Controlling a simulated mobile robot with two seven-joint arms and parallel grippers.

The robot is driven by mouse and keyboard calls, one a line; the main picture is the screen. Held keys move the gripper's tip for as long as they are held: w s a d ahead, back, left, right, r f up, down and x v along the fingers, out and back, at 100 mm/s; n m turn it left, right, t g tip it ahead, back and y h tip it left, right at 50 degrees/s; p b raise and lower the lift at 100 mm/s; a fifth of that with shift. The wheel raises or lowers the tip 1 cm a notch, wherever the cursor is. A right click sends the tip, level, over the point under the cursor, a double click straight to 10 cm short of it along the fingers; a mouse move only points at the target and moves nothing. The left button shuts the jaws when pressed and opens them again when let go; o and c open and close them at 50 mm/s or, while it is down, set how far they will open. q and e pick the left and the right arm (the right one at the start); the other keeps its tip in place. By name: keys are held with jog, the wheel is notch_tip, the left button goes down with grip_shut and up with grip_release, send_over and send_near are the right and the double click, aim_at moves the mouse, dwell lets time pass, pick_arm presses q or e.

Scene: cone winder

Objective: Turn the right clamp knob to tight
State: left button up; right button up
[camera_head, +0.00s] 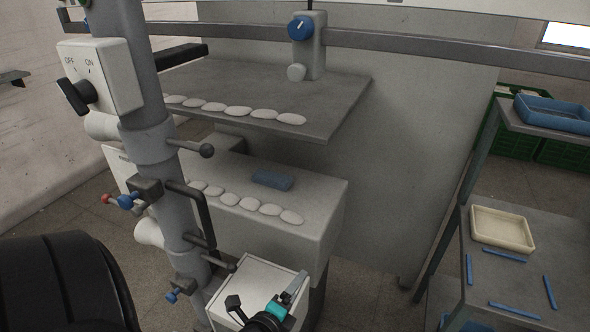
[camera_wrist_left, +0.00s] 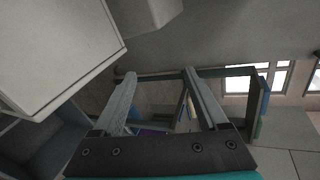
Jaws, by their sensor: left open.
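The clamp knob (camera_head: 299,28) is a round blue knob with a white pointer mark. It sits on an upright grey block (camera_head: 309,56) against the long rail at the top of the head view. A grey ball-shaped part is below it. The pointer slants up and to the right. My left gripper (camera_head: 292,288) is low in the head view, in front of a white box and well below the knob. In the left wrist view its two fingers (camera_wrist_left: 158,74) stand apart with nothing between them. The right gripper is not in view.
A grey shelf (camera_head: 270,82) with white pads juts out below the knob. A lower ledge holds a blue block (camera_head: 272,180). A grey post (camera_head: 150,130) with handles stands left. A rack with a cream tray (camera_head: 502,246) stands right.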

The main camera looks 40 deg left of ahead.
pick_arm(q)
notch_tip(320, 180, up, 14)
jog(key=w+a+m+t+y+p, duration=0.1)
jog(key=a+m+t+p, duration=0.1)
jog(key=a+m, duration=0.15)
jog(key=m+t+y+p, duration=0.2)
jog(key=m+t+p, duration=0.4)
jog(key=m, duration=0.5)
send_near(297, 34)
jog(key=f+v, duration=0.1)
jog(key=v, duration=0.5)
jog(key=shift+m, duration=0.35)
jog(key=x, duration=1.6)
jog(key=shift+s+r, duration=0.2)
jog(key=shift+r, duration=0.2)
jog(key=shift+c, duration=0.3)
grip_shut()
